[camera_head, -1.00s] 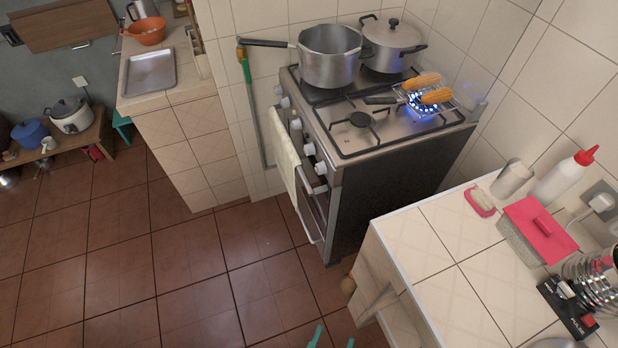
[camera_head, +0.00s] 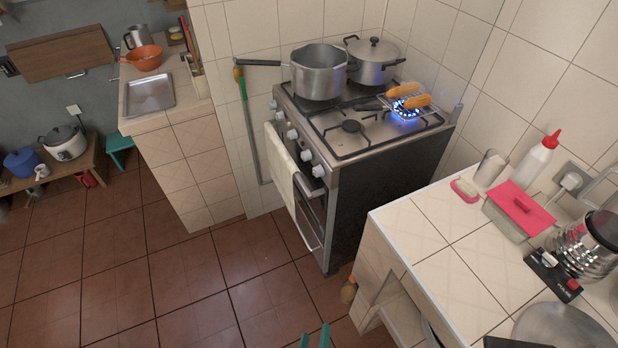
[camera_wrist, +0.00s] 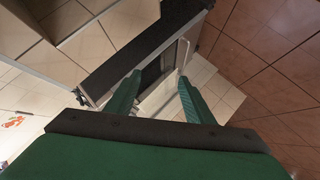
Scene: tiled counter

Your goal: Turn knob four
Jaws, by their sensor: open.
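The stove (camera_head: 380,185) stands against the tiled wall in the head view. White knobs run along its front panel, among them one at the near end (camera_head: 318,171) and one beside it (camera_head: 306,155). I cannot tell from markings which is knob four. My gripper (camera_head: 316,337) shows as two green fingertips at the bottom edge of the head view, over the floor and well apart from the knobs. In the wrist view my gripper (camera_wrist: 158,92) is open and empty, with the stove's side and front beyond it.
A towel (camera_head: 282,165) hangs on the oven door handle. A pot (camera_head: 319,75) and a lidded pot (camera_head: 374,62) stand on the stove. Corn cobs (camera_head: 417,101) lie over a lit blue burner. A tiled counter (camera_head: 440,245) is at the right.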

